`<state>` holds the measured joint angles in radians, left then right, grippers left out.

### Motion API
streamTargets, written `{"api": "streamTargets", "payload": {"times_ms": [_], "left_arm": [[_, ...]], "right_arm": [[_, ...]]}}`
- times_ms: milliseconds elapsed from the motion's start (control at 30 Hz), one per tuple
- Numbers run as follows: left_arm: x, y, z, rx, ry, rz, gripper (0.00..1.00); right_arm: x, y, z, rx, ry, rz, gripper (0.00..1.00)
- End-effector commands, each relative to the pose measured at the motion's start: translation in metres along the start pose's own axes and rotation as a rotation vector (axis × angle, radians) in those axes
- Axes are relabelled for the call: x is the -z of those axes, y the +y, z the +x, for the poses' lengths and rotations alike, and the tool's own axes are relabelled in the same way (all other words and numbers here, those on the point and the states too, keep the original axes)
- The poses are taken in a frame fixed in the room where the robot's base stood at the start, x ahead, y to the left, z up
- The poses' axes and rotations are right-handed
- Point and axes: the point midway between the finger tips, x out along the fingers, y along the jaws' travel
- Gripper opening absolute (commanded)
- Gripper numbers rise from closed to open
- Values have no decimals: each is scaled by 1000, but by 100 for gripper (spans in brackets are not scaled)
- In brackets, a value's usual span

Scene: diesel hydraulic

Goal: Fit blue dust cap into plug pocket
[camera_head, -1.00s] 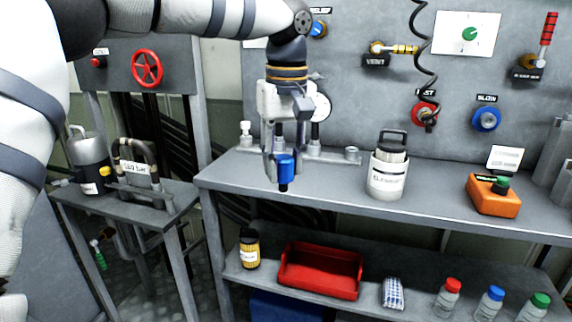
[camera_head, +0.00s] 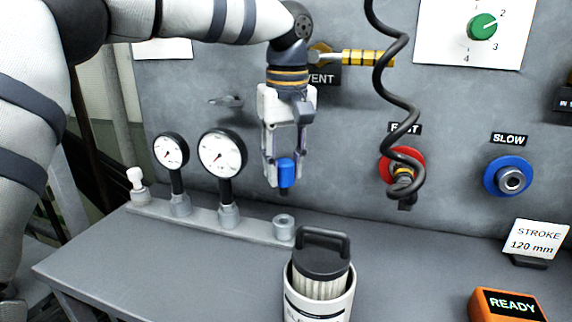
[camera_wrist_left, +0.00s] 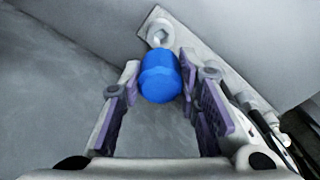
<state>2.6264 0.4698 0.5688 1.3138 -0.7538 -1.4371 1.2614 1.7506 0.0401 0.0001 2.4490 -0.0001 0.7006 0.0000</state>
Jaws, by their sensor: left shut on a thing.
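The blue dust cap (camera_head: 286,171) is held between the fingers of my left gripper (camera_head: 283,183), with a dark tip pointing down. It also shows in the left wrist view (camera_wrist_left: 160,78). What looks like the plug pocket, a short grey round socket (camera_head: 284,226), stands at the right end of the grey gauge strip on the bench. In the left wrist view this socket (camera_wrist_left: 159,36) shows just beyond the cap, its opening partly visible. In the head view the cap hangs above the socket, apart from it. My right gripper is not in view.
Two gauges (camera_head: 221,153) and a small white fitting (camera_head: 137,180) stand left on the strip. The white filter canister (camera_head: 317,302) is close in front of the socket. A coiled black hose (camera_head: 396,85) hangs at right. The left bench top (camera_head: 190,265) is clear.

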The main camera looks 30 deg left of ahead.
Motion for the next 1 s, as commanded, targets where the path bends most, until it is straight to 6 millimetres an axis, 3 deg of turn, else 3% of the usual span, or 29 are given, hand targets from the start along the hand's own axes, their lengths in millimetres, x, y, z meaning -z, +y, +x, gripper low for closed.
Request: {"api": "streamTargets", "payload": {"times_ms": [467,800,1000], "left_arm": [[0,-1,-5,-12,4,-6,0],[-3,0,34,-9,-1,-5,0],[-4,0,47,-11,0,-5,0]], "right_arm": [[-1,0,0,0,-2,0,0],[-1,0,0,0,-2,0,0],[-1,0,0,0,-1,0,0]]}}
